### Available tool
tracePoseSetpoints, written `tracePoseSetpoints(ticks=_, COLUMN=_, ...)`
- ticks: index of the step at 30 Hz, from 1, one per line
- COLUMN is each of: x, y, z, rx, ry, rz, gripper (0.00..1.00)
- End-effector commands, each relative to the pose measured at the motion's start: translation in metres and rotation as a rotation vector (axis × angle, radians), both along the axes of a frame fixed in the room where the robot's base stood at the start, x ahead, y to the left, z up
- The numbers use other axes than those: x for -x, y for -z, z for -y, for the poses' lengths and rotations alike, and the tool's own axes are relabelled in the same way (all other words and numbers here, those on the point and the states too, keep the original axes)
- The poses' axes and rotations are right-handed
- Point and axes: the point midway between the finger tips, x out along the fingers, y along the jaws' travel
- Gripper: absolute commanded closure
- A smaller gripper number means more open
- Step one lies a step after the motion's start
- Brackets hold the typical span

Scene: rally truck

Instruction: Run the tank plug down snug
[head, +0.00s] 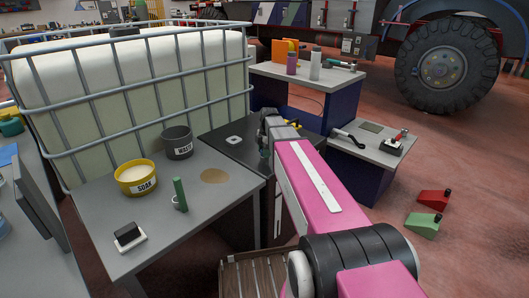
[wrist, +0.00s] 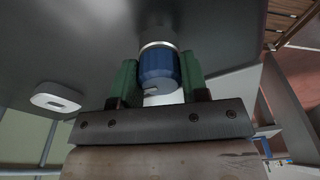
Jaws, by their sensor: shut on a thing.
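The tank plug appears to be the blue cylinder (wrist: 158,66) with a pale ring, seen in the wrist view against a dark surface. My gripper (wrist: 159,76) has its green fingers on either side of it, shut on it. A grey round part (wrist: 158,36) sits at the far end of the plug, beyond the pale ring. I cannot tell how deep the plug sits. In the head view my pink arm reaches over the dark top (head: 222,131), and the plug is hidden behind my wrist.
A white slotted plate (head: 234,140) lies on the dark top, left of my gripper. The grey bench (head: 100,205) holds a yellow SOAK tub (head: 136,184), a dark WASTE tub (head: 178,148), a green-handled tool (head: 180,192) and a black-and-white block (head: 129,238). A caged white tank (head: 120,110) stands behind.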

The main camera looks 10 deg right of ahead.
Motion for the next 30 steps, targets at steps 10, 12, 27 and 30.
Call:
tracePoseSetpoints(ticks=10, x=-0.0001, y=0.0002, z=0.0001, rx=0.0, ry=0.149, rz=0.0, gripper=0.72)
tracePoseSetpoints(ticks=12, x=-0.0001, y=0.0002, z=0.0001, rx=0.0, ry=0.148, rz=0.0, gripper=0.72)
tracePoseSetpoints(ticks=27, x=-0.0004, y=0.0003, z=0.0002, rx=0.0, ry=0.298, rz=0.001, gripper=0.72)
tracePoseSetpoints(ticks=30, x=-0.0004, y=0.0003, z=0.0002, rx=0.0, ry=0.298, rz=0.001, gripper=0.72)
